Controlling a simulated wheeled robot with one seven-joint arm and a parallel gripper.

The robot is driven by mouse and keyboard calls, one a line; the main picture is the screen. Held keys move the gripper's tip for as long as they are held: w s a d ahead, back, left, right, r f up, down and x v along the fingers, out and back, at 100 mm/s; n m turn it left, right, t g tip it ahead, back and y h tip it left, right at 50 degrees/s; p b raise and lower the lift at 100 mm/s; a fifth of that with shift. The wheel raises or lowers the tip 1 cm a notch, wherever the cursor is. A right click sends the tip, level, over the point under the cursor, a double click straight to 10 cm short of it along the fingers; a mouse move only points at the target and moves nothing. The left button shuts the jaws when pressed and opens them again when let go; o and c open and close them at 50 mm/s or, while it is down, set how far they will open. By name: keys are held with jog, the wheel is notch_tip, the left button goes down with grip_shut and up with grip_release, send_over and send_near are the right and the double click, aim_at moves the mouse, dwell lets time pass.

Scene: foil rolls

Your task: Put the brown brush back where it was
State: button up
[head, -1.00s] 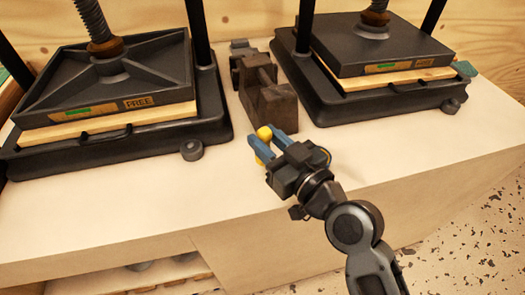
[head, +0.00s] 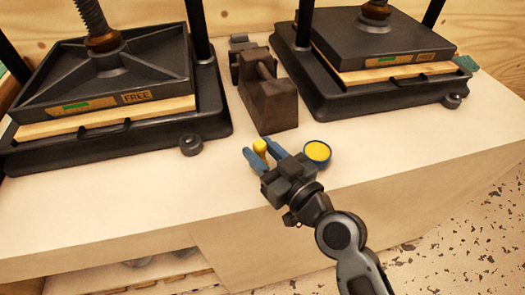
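I cannot make out a brown brush in the head view. My gripper (head: 260,149) is low over the front of the pale bench, its blue fingers pointing away from me. A small yellow piece (head: 260,147) sits between the fingertips and seems held there. What it belongs to is hidden, and I cannot tell whether it touches the bench. A round blue dish with yellow inside (head: 317,152) is just right of my gripper.
A dark brown block-like stand (head: 268,103) is beyond my gripper, between a left press (head: 110,140) marked FREE and a right press (head: 385,95). The pale bench top (head: 130,205) is clear at front left. Its front edge is close to my gripper.

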jog(key=o, duration=0.3)
jog(key=shift+r, duration=0.1)
jog(key=shift+r, duration=0.15)
jog(key=shift+s+d+f, duration=0.2)
jog(key=b+v, duration=0.3)
jog(key=v, duration=0.8)
jog(key=shift+s+b, duration=0.25)
jog(key=shift+b, duration=0.05)
jog(key=shift+d+r, duration=0.1)
